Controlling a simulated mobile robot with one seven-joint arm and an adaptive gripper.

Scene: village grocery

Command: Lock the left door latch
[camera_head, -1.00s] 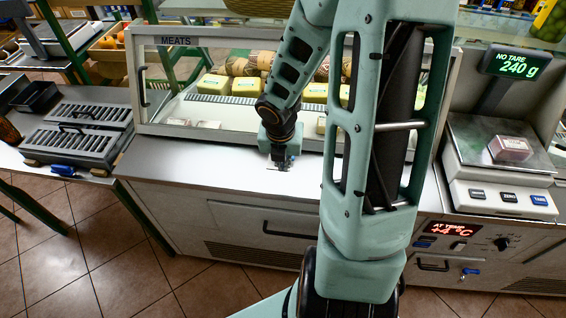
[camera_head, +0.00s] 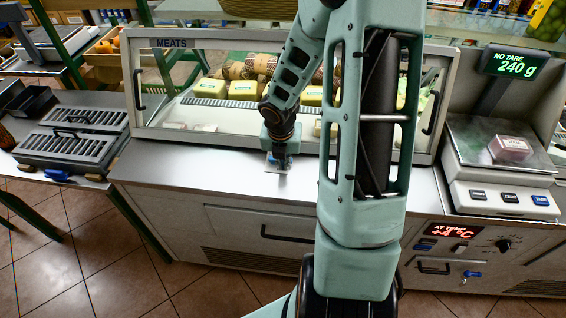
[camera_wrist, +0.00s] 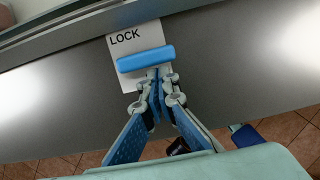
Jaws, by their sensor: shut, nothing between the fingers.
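The left door latch is a blue bar (camera_wrist: 146,58) on a white plate (camera_wrist: 122,74) marked LOCK, on the steel counter in front of the meats case (camera_head: 160,90). The bar lies across the plate just below the word, tilted slightly in the wrist view. My gripper (camera_wrist: 158,76) is shut and empty, its fingertips right at the bar's lower edge; I cannot tell whether they touch it. In the head view my gripper (camera_head: 279,160) points down at the plate (camera_head: 276,170), and the bar is hard to make out there.
The glass front of the meats case rises just behind the latch, with packets and sausages inside. A scale (camera_head: 497,160) stands at the right with a packet on it. Grey slotted boxes (camera_head: 70,148) sit on the left table. The counter left of my gripper is clear.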

